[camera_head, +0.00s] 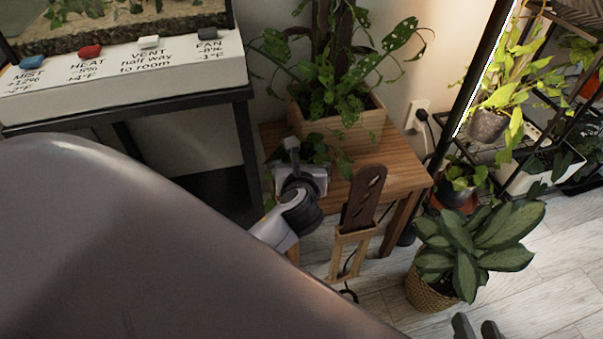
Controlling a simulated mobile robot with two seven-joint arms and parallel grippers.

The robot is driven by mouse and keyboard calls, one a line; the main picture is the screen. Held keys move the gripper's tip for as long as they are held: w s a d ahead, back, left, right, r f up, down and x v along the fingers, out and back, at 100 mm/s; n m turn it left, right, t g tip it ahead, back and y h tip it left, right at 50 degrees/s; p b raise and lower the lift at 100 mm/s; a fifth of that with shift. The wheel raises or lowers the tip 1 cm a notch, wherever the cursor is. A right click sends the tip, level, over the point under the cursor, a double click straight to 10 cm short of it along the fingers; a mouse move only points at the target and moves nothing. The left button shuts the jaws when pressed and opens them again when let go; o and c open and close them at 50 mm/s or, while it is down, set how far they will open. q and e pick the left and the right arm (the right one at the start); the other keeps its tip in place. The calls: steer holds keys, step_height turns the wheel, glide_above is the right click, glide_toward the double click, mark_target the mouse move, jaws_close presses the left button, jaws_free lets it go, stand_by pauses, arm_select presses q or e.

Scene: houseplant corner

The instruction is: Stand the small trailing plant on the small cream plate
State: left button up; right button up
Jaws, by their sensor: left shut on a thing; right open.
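My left gripper (292,150) is over the near left part of the small wooden table, its jaws shut. Green trailing leaves (318,150) show just behind it and to its right, with a few more below it at the left. They look like the small trailing plant in its hold, but the gripper hides the pot and grasp. I cannot make out the small cream plate. My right gripper (476,327) shows only as two dark, parted fingertips at the bottom edge, open and empty, below the basket plant.
A large plant in a wooden box (345,122) stands at the back of the wooden table (388,172). A leafy plant in a basket (432,292) is on the floor. A black shelf with plants is at right, a terrarium bench at left.

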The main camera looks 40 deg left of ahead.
arm_select(q)
steer(key=shift+f, duration=0.8)
arm_select(e)
steer(key=shift+w+a+f, duration=0.1)
steer(key=shift+a, duration=0.3)
